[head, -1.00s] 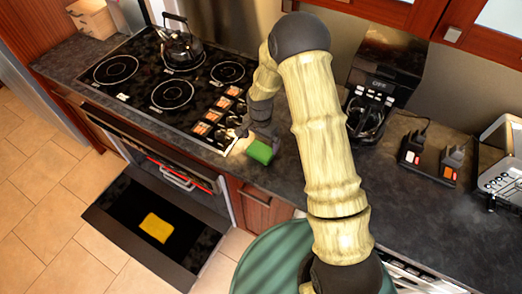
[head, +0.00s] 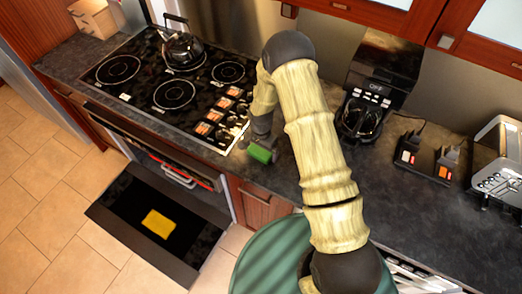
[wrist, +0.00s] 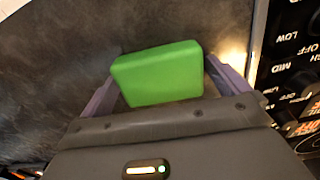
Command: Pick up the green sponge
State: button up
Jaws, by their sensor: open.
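The green sponge (head: 260,153) lies on the dark countertop just right of the stove. In the wrist view the green sponge (wrist: 158,74) lies between the two purple fingers of my gripper (wrist: 168,92). The fingers stand on its left and right sides, with a small gap at each side. My gripper is open. In the head view my gripper (head: 258,144) is at the sponge, mostly hidden behind my own wrist.
The stove (head: 150,90) with its knobs is close on the left, with a kettle (head: 180,48) at the back. A coffee maker (head: 372,95) stands right of my arm. The oven door (head: 135,240) hangs open below, with a yellow sponge (head: 159,223) on it.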

aim_at(261, 149)
dwell(0.3)
jog(key=c, duration=0.8)
jog(key=shift+r, duration=0.15)
notch_tip(261, 149, up, 10)
jog(key=b, duration=0.4)
jog(key=o, duration=0.4)
jog(key=c, duration=0.3)
